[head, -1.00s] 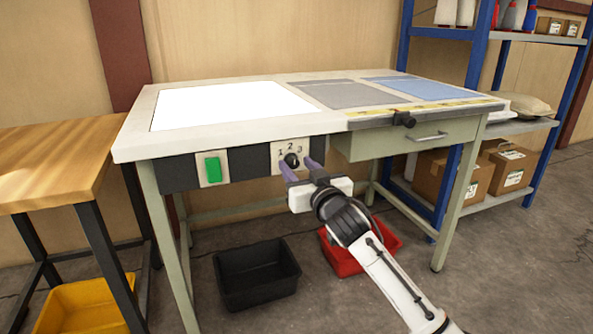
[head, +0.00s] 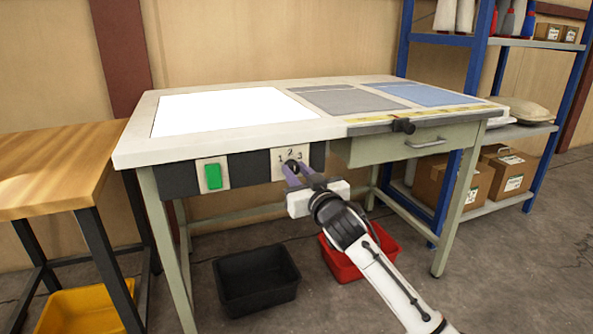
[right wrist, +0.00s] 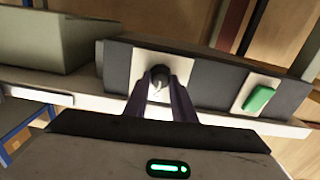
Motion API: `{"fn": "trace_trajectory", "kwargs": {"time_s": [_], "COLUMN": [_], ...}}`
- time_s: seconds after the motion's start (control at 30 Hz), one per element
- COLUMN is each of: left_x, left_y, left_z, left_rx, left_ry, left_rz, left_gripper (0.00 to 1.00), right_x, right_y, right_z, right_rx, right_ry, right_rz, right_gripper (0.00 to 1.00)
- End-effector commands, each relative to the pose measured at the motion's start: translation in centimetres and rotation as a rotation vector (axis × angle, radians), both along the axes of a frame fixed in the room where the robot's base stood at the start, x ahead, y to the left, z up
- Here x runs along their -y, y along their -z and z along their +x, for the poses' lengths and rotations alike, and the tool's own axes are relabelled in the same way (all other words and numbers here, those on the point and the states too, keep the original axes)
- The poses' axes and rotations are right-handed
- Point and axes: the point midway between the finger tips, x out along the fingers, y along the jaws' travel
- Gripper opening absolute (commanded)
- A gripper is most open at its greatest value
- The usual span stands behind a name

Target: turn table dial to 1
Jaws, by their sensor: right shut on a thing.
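The black table dial (head: 290,165) sits on a white plate marked 1, 2, 3 on the front panel of the table (head: 240,138). My right gripper (head: 296,172) is at the plate from the front, its purple fingers shut on the dial. In the right wrist view the dial (right wrist: 159,74) shows between the two fingertips (right wrist: 160,88), with a light pointer mark on its face. The fingers hide part of the dial in the head view, so its exact setting is hard to read. My left gripper is not in view.
A green switch (head: 213,177) is on the same panel to the left. A drawer (head: 420,142) and a black clamp knob (head: 403,126) are to the right. Black (head: 257,278) and red (head: 345,262) bins stand on the floor below.

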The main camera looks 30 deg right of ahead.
Motion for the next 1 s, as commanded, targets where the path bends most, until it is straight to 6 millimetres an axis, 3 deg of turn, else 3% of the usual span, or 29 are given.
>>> {"fn": "trace_trajectory", "kwargs": {"time_s": [0.17,1.0], "left_x": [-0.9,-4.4], "left_y": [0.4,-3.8], "left_z": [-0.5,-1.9], "left_rx": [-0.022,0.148], "left_ry": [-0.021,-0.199], "left_rz": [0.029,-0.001], "left_gripper": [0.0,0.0], "right_x": [-0.1,-0.2], "right_y": [-0.4,0.0], "right_z": [0.0,0.0], "right_rx": [-0.026,-0.178], "right_ry": [0.0,-0.002], "right_rz": [-0.094,-0.731], "right_gripper": [0.01,0.01]}}
